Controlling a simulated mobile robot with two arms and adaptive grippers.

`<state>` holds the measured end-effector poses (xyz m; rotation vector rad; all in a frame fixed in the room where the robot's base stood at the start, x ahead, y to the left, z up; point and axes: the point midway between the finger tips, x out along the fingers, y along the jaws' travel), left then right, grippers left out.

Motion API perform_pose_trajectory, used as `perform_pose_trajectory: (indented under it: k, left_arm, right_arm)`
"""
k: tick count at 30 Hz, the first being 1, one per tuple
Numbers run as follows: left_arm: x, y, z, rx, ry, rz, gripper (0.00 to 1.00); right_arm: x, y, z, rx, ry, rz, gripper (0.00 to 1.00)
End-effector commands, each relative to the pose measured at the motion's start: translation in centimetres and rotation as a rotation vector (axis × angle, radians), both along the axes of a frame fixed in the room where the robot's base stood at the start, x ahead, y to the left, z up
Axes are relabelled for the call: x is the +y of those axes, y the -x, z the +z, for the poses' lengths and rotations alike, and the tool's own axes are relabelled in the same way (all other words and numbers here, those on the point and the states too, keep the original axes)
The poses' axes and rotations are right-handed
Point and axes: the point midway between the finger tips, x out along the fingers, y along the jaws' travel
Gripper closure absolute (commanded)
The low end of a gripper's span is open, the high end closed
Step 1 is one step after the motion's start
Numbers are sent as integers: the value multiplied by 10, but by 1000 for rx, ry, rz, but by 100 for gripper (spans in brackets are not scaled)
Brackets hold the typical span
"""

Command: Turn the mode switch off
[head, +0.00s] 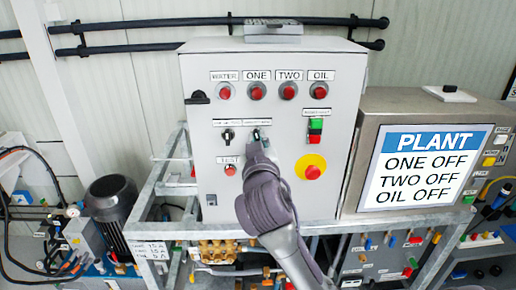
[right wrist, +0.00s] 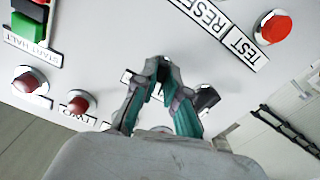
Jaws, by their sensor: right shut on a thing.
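The grey control cabinet (head: 205,180) carries two black selector switches in its middle row, under labels too small to read. The left-hand selector switch (head: 228,136) is free and also shows in the right wrist view (right wrist: 206,99). My right gripper (head: 257,136) is at the right-hand selector switch, shut on its knob, and hides most of it. In the right wrist view, the green-padded fingers (right wrist: 161,75) come together at the panel over that switch. Which of the two is the mode switch cannot be read. My left gripper is not in view.
Red lamps (head: 256,92) line the cabinet's top. A green and red start/halt button (head: 315,130) and a yellow-ringed red button (head: 312,172) are right of my gripper. A TEST RESET button (right wrist: 275,27) is nearby. The plant screen (head: 424,168) reads ONE, TWO and OIL OFF.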

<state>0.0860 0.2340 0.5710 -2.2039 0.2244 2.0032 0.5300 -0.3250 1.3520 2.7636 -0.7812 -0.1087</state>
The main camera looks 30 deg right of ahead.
Motion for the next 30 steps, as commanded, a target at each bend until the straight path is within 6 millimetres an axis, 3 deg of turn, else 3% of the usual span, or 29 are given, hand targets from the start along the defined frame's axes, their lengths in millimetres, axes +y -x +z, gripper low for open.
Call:
perform_pose_trajectory:
  k: [12, 30]
  left_arm:
    - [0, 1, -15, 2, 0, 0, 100]
    - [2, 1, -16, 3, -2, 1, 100]
  right_arm:
    - [0, 0, 0, -123, -199, 0, 100]
    - [0, 0, 1, -149, -236, 0, 100]
